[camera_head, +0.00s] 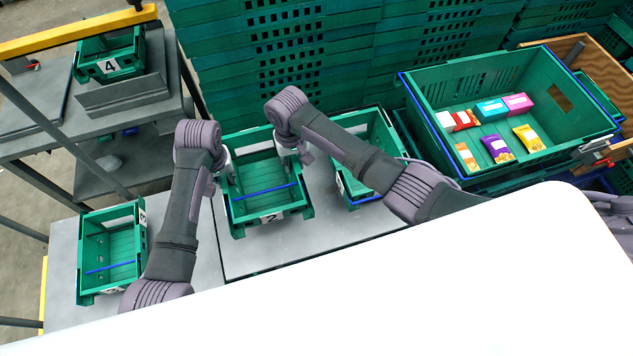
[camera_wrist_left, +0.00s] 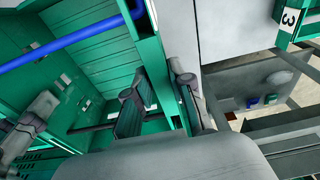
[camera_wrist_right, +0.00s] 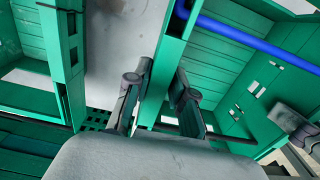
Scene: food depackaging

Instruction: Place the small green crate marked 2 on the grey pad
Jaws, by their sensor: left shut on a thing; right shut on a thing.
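The small green crate marked 2 (camera_head: 265,207) is in the middle of the head view, upright, with a blue bar across it. My left gripper (camera_head: 228,172) is shut on its left wall; the left wrist view shows that wall between the fingers (camera_wrist_left: 160,100). My right gripper (camera_head: 297,153) is shut on its right wall, which also passes between the fingers in the right wrist view (camera_wrist_right: 159,98). The crate is empty. Flat grey surface, seemingly the grey pad (camera_head: 320,225), lies below and beside it. I cannot tell whether the crate touches it.
A green crate marked 3 (camera_head: 142,215) stands at the left. Another small green crate (camera_head: 378,128) is close on the right, partly behind my right arm. A crate marked 4 (camera_head: 108,66) sits on a rack. A large green crate (camera_head: 590,125) at right holds several packages. Stacked green crates (camera_head: 215,60) fill the back.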

